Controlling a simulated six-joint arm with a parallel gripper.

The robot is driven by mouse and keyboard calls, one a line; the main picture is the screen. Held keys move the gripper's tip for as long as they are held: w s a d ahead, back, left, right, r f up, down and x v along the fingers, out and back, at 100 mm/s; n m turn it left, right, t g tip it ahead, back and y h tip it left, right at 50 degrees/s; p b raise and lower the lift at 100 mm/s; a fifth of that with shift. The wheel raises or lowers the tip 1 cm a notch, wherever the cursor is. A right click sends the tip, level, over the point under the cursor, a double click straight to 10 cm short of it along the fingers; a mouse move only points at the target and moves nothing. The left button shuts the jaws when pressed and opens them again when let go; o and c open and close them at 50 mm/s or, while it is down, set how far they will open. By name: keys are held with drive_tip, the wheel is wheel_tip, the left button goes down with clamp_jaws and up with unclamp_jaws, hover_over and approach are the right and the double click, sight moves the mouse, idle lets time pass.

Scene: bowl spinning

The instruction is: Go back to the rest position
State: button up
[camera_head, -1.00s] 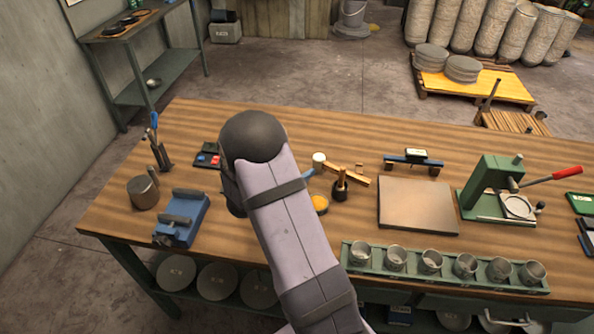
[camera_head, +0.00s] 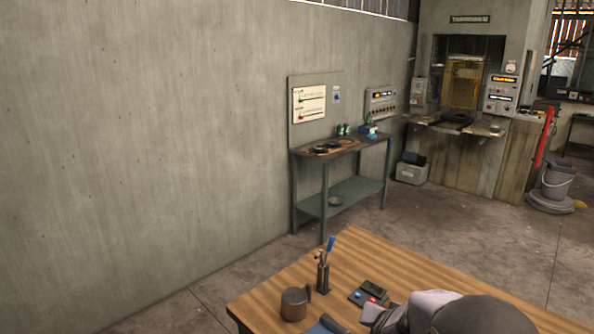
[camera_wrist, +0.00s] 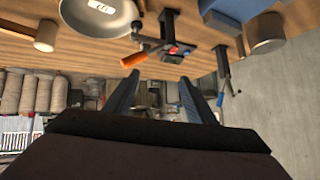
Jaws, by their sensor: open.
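My gripper (camera_wrist: 160,98) shows in the wrist view with its two dark fingers apart and nothing between them. That view looks over the workbench upside down. In the head view my arm is at the bottom right, over the wooden workbench (camera_head: 345,262), and the gripper fingers cannot be made out there. In the wrist view a grey bowl or pan (camera_wrist: 98,25) with a white label lies near the top left, apart from the fingers. An orange handle (camera_wrist: 134,56) is left of the fingers.
On the bench stand a metal mug (camera_head: 294,304), a tool holder (camera_head: 322,278) and a small button box (camera_head: 362,297). A green side table (camera_head: 350,192) stands against the concrete wall.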

drive_tip(key=s+a+f+n+g+y, duration=0.2)
drive_tip(key=s+a+n+y, duration=0.1)
drive_tip(key=s+a, duration=0.4)
drive_tip(key=s+a+f+n+g+b, duration=0.1)
drive_tip(key=s+f+n+g, duration=0.2)
drive_tip(key=s, duration=2)
drive_tip(key=g, duration=0.4)
drive_tip(key=shift+a+f+g, duration=0.2)
drive_tip(key=shift+a+g, duration=0.1)
drive_tip(key=shift+a, duration=0.1)
